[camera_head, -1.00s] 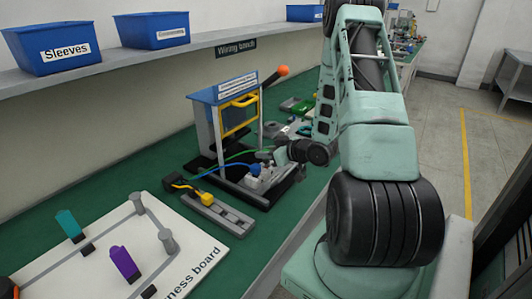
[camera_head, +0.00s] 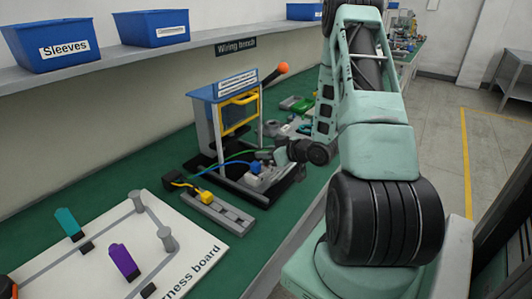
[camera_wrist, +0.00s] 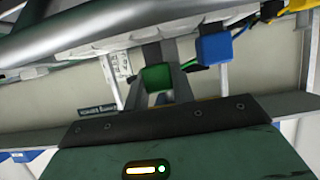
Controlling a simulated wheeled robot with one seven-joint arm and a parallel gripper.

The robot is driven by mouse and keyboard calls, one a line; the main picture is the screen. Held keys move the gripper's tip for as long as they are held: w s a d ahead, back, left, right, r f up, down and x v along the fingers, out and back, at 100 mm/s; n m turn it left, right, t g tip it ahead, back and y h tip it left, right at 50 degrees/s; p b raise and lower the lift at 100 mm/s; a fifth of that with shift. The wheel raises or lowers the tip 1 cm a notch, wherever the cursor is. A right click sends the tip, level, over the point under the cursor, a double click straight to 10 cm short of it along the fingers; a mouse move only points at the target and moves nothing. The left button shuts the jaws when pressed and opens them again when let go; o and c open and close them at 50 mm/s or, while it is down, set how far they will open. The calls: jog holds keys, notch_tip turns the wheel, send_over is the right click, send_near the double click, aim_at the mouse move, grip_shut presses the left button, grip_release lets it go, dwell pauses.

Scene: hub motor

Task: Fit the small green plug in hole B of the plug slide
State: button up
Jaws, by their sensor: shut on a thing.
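The small green plug (camera_wrist: 157,77) sits between the two grey fingers of my gripper (camera_wrist: 160,90) in the wrist view, and the gripper is shut on it. A grey part lies just beyond the plug there; I cannot tell whether the plug touches or enters a hole. In the head view my gripper (camera_head: 268,160) is close to this block and the blue plug (camera_head: 254,167). The green plug and hole letters cannot be made out there.
A grey rail (camera_head: 222,213) with a yellow plug (camera_head: 205,195) lies in front. The harness board (camera_head: 200,245) is at lower left.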

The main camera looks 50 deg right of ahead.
jog(key=shift+f+b, duration=0.65)
jog(key=shift+f, duration=0.2)
jog(key=o, duration=1)
jog(key=shift+o, duration=0.2)
jog(key=b+v, duration=0.1)
jog(key=v, duration=1.6)
jog(key=shift+s, duration=0.2)
